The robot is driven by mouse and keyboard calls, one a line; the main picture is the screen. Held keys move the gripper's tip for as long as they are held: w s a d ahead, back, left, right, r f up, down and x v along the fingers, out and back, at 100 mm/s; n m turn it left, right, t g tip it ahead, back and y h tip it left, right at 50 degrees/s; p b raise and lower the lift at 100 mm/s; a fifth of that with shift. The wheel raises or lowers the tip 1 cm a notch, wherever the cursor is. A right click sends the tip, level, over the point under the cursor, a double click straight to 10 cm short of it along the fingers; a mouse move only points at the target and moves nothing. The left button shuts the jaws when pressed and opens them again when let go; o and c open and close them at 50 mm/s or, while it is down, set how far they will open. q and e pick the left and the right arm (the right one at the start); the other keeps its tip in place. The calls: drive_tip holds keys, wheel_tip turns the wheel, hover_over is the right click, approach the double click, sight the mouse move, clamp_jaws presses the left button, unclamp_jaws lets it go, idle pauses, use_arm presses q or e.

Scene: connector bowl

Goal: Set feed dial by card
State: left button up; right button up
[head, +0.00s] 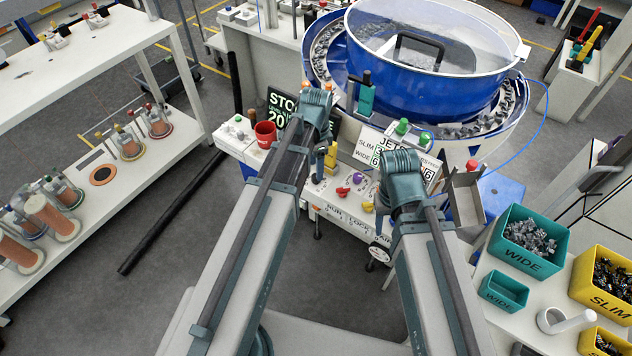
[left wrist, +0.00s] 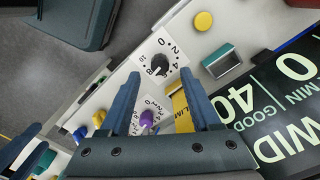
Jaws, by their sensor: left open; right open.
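A black dial (left wrist: 160,67) with a numbered white plate sits ahead of my left gripper (left wrist: 159,76), whose open fingers reach toward its two sides; I cannot tell if they touch it. The dial's pointer seems near the 8. A purple knob (left wrist: 147,118) on a second numbered plate shows between the fingers, nearer the palm; it also shows in the head view (head: 357,178). A white card (head: 367,152) with SLIM and WIDE rows stands behind the panel, partly hidden by my right arm. My right gripper (head: 382,218) is open near the panel's right end, mostly hidden by its wrist.
A dark sign (left wrist: 275,100) with numbers stands close by. A red mug (head: 265,133) stands left. The blue bowl feeder (head: 430,85) is behind; bins (head: 527,243) stand right.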

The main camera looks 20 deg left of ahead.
use_arm(q)
wheel_tip(320, 180, down, 4)
drive_tip(key=b, duration=0.3)
drive_tip(key=shift+f, duration=0.2)
clamp_jaws()
